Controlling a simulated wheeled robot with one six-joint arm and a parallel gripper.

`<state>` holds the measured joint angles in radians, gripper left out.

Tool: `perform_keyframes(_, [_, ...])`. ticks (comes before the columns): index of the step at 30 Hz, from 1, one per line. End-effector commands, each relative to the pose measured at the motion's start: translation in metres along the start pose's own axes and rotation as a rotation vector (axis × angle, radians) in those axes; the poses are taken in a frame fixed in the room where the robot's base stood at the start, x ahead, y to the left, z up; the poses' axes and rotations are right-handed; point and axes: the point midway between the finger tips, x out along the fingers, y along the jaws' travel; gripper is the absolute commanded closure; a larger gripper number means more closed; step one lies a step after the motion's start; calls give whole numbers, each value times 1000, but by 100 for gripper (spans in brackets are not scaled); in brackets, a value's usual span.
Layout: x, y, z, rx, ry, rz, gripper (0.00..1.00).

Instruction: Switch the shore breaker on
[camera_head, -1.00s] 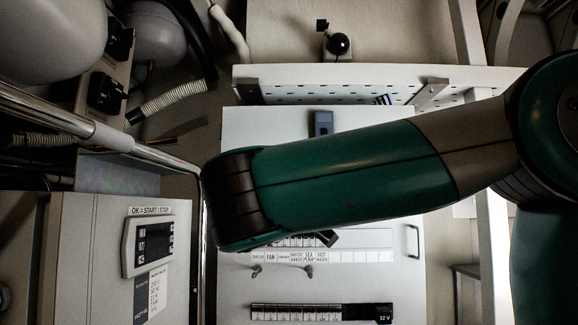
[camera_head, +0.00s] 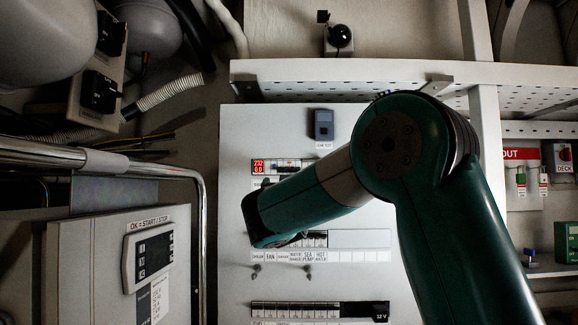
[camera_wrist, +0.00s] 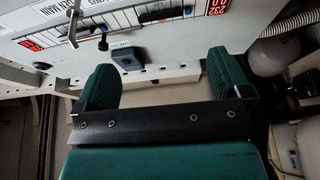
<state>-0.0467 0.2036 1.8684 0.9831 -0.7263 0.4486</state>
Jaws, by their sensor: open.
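The white electrical panel (camera_head: 350,190) stands ahead. Its upper breaker row (camera_head: 290,166) has a red display (camera_head: 258,167) reading about 232 and 0.0 at its left end; my arm partly covers the area below. The same panel shows upside down in the wrist view, with a breaker row with a black lever block (camera_wrist: 165,14) at the top. I cannot read which switch is the shore breaker or tell its state. My gripper (camera_wrist: 163,66) is open and empty, its two green fingers wide apart, with the panel's edge beyond them. In the head view its fingers are hidden by my arm.
A blue-grey box (camera_head: 323,124) sits on the panel's upper part. A lower 12 V row (camera_head: 320,311) is below. A chrome rail (camera_head: 204,235) and a grey cabinet with a control display (camera_head: 150,256) stand left. A perforated shelf (camera_head: 350,78) runs above.

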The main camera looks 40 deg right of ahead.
Motion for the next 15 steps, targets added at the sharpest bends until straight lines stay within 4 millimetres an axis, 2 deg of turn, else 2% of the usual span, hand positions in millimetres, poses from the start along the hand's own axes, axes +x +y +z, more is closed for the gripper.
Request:
perform_keyframes(1, [14, 1, -4, -1, 0, 4, 4])
perform_keyframes(6, [53, 1, -3, -1, 0, 3, 4])
perform_keyframes(12, [88, 1, -2, -1, -1, 2, 4])
perform_keyframes(15, [99, 0, -1, -1, 0, 1, 4])
